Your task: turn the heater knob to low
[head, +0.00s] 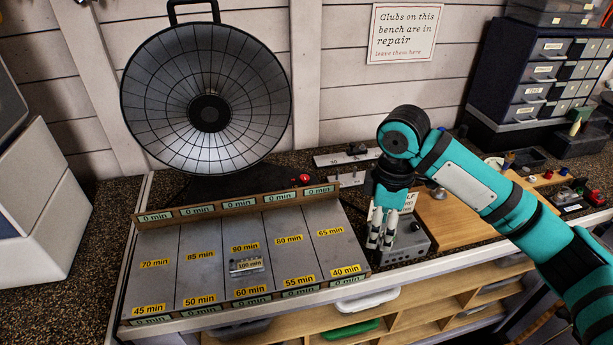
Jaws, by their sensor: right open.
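The round dish heater (165,85) with a wire grille stands at the back left of the bench. A small grey control box (412,248) sits on the bench to the right of the sectioned tray. A small dark knob (415,227) shows on its top, and a partly hidden white label stands behind it. My right gripper (380,243) points down at the left side of the box, its fingers a little apart and empty. It covers part of the box; whether it touches the box I cannot tell. My left gripper is not in view.
A sectioned tray (200,262) with yellow minute labels fills the bench front left. A small red knob (304,178) is near the heater's base. A metal bar (340,158) lies behind my gripper. A wooden board (447,222) and drawer cabinets (535,75) are at right.

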